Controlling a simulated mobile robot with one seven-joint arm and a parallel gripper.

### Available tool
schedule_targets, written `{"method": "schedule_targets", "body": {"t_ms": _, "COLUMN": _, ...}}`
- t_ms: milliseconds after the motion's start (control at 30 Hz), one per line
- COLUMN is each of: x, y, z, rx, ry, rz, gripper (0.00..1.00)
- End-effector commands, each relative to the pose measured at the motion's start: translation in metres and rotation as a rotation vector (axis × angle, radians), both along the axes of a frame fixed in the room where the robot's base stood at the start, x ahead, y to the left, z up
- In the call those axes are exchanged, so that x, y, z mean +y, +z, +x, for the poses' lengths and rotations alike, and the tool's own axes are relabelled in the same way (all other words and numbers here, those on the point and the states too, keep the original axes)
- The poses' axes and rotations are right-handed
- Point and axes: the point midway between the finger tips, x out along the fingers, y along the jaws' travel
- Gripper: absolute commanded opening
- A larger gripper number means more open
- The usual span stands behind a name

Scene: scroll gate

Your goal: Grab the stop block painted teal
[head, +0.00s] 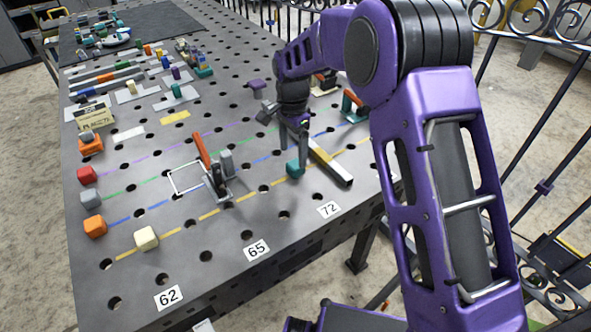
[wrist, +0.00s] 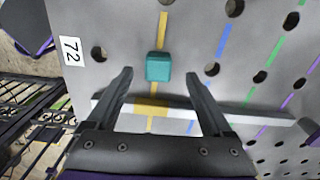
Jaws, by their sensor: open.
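The teal stop block (head: 293,169) sits on the perforated metal table, on the yellow line, just below and beside my gripper's fingers in the head view. In the wrist view the teal stop block (wrist: 158,67) lies ahead of the fingertips, roughly centred between them and not touched. My gripper (head: 295,146) points down, and one of its fingers partly overlaps the view near the block. In the wrist view my gripper (wrist: 158,76) is open and empty, with a finger on each side.
A pale bar with a yellow patch (head: 330,166) lies close beside the block; it crosses beneath the fingers in the wrist view (wrist: 190,112). A clamp with an orange handle (head: 215,172) stands to the left. Orange, grey, red and cream blocks (head: 146,238) sit at the line ends.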

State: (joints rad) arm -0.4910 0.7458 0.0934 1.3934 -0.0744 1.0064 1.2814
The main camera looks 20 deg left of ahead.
Motion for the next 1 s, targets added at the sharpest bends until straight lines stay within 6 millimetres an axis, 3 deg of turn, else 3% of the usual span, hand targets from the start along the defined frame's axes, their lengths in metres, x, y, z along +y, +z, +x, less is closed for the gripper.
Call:
{"method": "schedule_targets", "body": {"t_ms": 400, "x": -0.006, "y": -0.049, "z": 0.003, "rx": 0.001, "ry": -0.001, "rz": 0.000, "gripper": 0.85}}
{"method": "schedule_targets", "body": {"t_ms": 700, "x": -0.006, "y": -0.053, "z": 0.003, "rx": -0.001, "ry": 0.000, "rz": 0.000, "gripper": 0.85}}
{"method": "schedule_targets", "body": {"t_ms": 1000, "x": -0.006, "y": -0.053, "z": 0.003, "rx": -0.001, "ry": 0.000, "rz": 0.000, "gripper": 0.31}}
